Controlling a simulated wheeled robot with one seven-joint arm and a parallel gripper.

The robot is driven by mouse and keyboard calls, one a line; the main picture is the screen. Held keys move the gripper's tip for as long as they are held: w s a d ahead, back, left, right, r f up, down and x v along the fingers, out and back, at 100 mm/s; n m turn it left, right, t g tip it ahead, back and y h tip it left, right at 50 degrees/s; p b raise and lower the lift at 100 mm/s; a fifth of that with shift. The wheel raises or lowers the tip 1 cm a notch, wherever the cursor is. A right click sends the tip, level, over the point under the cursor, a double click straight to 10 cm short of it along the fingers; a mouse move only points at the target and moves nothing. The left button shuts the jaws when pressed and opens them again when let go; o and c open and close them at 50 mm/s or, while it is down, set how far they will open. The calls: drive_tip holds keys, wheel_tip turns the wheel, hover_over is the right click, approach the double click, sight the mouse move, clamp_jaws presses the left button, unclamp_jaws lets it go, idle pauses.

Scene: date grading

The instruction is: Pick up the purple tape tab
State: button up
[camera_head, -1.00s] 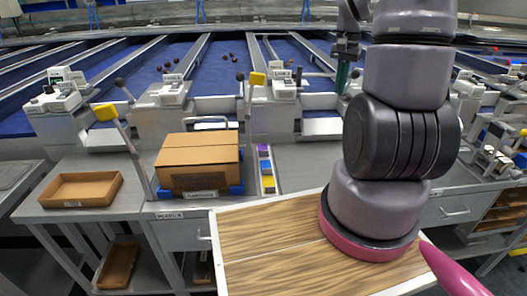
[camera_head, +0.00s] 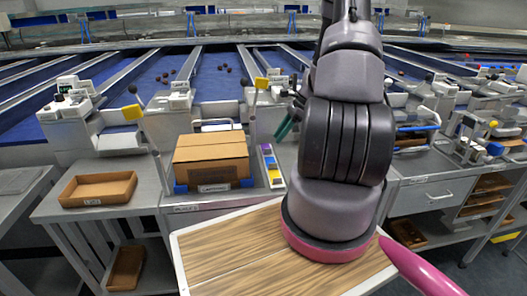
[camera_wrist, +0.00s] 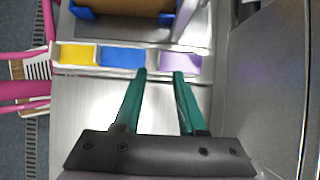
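The purple tape tab (camera_wrist: 181,61) lies flat at the right end of a narrow tray (camera_wrist: 52,57) in the wrist view. It also shows at the far end of that tray in the head view (camera_head: 266,150). My gripper (camera_wrist: 160,73) is open and empty, with green fingers. Its left fingertip is by the blue tab's right end, and its right fingertip overlaps the purple tab's near left part in the picture. I cannot tell how high the fingers are above the tab. In the head view the fingers are partly hidden by my arm.
A blue tab (camera_wrist: 122,57) and a yellow tab (camera_wrist: 78,54) share the tray. A cardboard box (camera_head: 211,157) in a blue-cornered holder stands just left of it. An open brown tray (camera_head: 98,188) sits further left.

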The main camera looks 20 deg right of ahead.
sight(266, 146)
drive_tip(key=shift+a+x, duration=0.25)
drive_tip(key=shift+x, duration=2.75)
drive_tip(key=shift+r, duration=0.15)
clamp_jaws()
